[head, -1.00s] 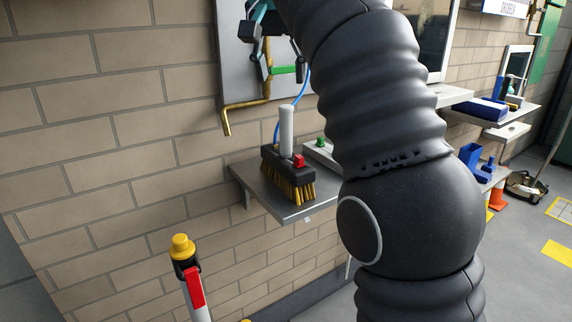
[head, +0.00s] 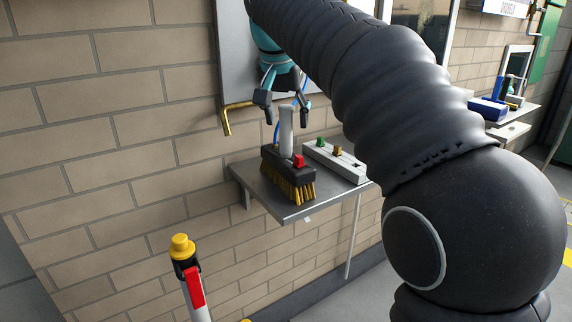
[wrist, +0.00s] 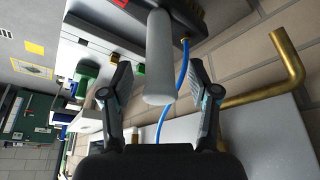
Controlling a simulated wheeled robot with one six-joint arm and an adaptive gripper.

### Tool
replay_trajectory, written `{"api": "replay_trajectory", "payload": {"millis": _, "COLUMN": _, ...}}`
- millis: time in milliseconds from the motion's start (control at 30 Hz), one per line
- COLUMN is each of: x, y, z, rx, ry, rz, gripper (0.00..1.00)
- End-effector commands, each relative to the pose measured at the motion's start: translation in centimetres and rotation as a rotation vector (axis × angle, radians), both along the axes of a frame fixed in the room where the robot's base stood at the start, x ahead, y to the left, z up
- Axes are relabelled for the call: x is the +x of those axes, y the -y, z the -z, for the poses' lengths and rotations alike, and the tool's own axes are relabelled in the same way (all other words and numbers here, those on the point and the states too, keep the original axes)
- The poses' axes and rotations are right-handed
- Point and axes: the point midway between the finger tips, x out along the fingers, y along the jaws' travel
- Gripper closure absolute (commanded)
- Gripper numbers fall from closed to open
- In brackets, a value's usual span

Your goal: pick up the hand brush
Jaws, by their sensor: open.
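The hand brush (head: 289,178) stands upright on a grey wall shelf (head: 254,194), bristles down. It has a black block, yellow bristles, a red knob and a pale grey upright handle (head: 286,132). My gripper (head: 286,118) is open just above the brush, its fingers pointing down at the handle's upper end. In the wrist view the handle (wrist: 159,60) reaches toward the space between the two open fingers (wrist: 162,75), with a finger on either side. I cannot tell whether either finger touches it.
A white box (head: 335,162) with green and yellow knobs stands right of the brush. A brass pipe (head: 229,119) and a blue hose (wrist: 184,65) are close to my gripper. A post with a yellow cap (head: 181,246) stands at front left. The brick wall is behind.

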Motion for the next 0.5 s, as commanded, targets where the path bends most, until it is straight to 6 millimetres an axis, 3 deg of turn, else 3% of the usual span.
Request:
{"api": "replay_trajectory", "payload": {"millis": 133, "x": 0.49, "y": 0.14, "z": 1.22, "rx": 0.000, "ry": 0.000, "rz": 0.000, "gripper": 0.40}}
{"api": "replay_trajectory", "payload": {"millis": 400, "x": 0.58, "y": 0.14, "z": 1.43, "rx": 0.001, "ry": 0.001, "rz": 0.000, "gripper": 0.40}}
{"api": "replay_trajectory", "payload": {"millis": 500, "x": 0.58, "y": 0.14, "z": 1.42, "rx": 0.000, "ry": 0.001, "rz": 0.000, "gripper": 0.65}}
